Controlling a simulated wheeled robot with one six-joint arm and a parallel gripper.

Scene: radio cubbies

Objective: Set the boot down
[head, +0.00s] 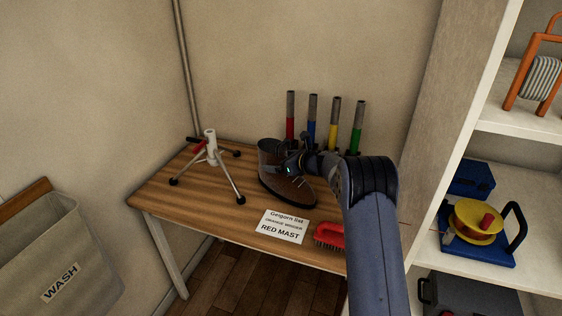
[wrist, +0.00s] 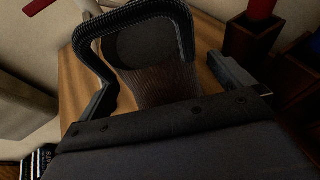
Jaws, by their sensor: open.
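The brown boot (head: 290,190) stands on the wooden table (head: 190,195), sole down, toe toward the front right. My gripper (head: 287,163) is at the boot's upper, reaching in from the right, and hides part of it. In the wrist view the boot's brown side (wrist: 160,88) shows between my gripper's two spread fingers (wrist: 165,80). The jaws are open. Whether a finger still touches the boot I cannot tell.
Red, blue, yellow and green posts (head: 334,125) stand behind the boot. A tripod stand (head: 209,155) is at the left. A paper sign (head: 282,226) and red brush (head: 329,235) lie in front. Shelves (head: 500,255) stand right; a wash bin (head: 45,250) hangs left.

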